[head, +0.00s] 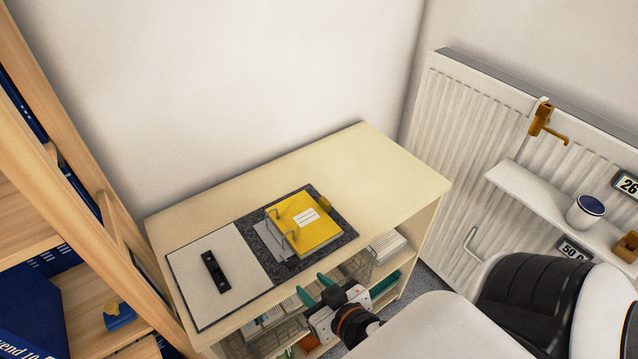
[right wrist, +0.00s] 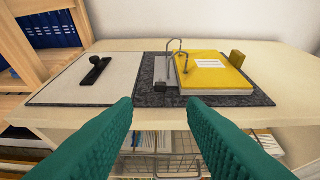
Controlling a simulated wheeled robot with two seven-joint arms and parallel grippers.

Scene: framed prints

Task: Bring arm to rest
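My right gripper (head: 316,289) is in front of the low cabinet, near its front edge. In the right wrist view its two teal fingers (right wrist: 160,104) are apart with nothing between them. Beyond them an open binder (head: 215,285) lies flat on the cabinet top. A black clip bar (head: 215,272) lies on its pale left side. A yellow stack with a white label (head: 305,222) lies on the dark right side, by metal rings (right wrist: 178,62). My left gripper is not in view.
The pale wooden cabinet (head: 370,170) has bare top behind and right of the binder. Below are a wire basket (right wrist: 158,166) and papers. A wooden shelf (head: 60,190) stands left. A radiator (head: 460,130) and a ledge with a cup (head: 586,211) are at right.

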